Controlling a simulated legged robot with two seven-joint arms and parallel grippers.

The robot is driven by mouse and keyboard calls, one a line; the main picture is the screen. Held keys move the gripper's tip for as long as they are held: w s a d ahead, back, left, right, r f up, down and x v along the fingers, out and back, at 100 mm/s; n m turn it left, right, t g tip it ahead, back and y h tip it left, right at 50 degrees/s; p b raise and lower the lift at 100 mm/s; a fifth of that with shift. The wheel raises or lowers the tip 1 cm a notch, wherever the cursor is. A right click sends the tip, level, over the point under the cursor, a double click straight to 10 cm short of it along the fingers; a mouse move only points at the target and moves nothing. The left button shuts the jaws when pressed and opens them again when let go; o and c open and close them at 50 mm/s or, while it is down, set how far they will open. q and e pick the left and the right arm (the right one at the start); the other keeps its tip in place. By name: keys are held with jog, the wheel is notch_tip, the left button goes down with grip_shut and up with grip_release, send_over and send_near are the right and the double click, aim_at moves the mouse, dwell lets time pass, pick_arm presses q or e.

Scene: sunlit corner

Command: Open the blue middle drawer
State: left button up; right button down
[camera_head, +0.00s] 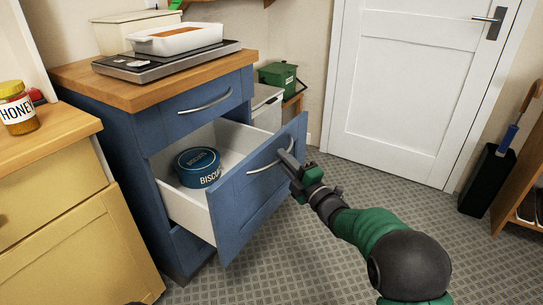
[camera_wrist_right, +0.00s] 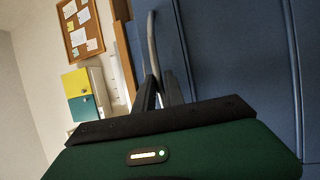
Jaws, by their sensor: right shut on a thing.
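The blue middle drawer (camera_head: 262,190) stands pulled well out of the blue cabinet, and its white inside shows in the head view. A round blue biscuit tin (camera_head: 197,167) sits in it. My right gripper (camera_head: 285,158) is at the drawer's curved metal handle (camera_head: 270,160) and is shut on it. In the right wrist view my right gripper's fingers (camera_wrist_right: 158,90) close around the handle (camera_wrist_right: 152,45), with the blue drawer front (camera_wrist_right: 230,60) to the right. My left gripper is not in view.
A closed top drawer (camera_head: 205,103) is above the open one. A scale with a white dish (camera_head: 175,40) stands on the wooden cabinet top. A yellow cabinet (camera_head: 60,220) stands at left. Tiled floor (camera_head: 330,260) is free at right, before a white door (camera_head: 400,80).

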jog(key=s+d, duration=0.9)
jog(key=d, duration=0.3)
jog(key=shift+f, duration=0.3)
jog(key=c, duration=1.4)
grip_release()
jog(key=shift+w, duration=0.1)
jog(key=shift+r, duration=0.15)
jog(key=shift+d, duration=0.1)
jog(key=p+v, duration=0.4)
jog(key=v, duration=1.3)
jog(key=shift+p, duration=0.3)
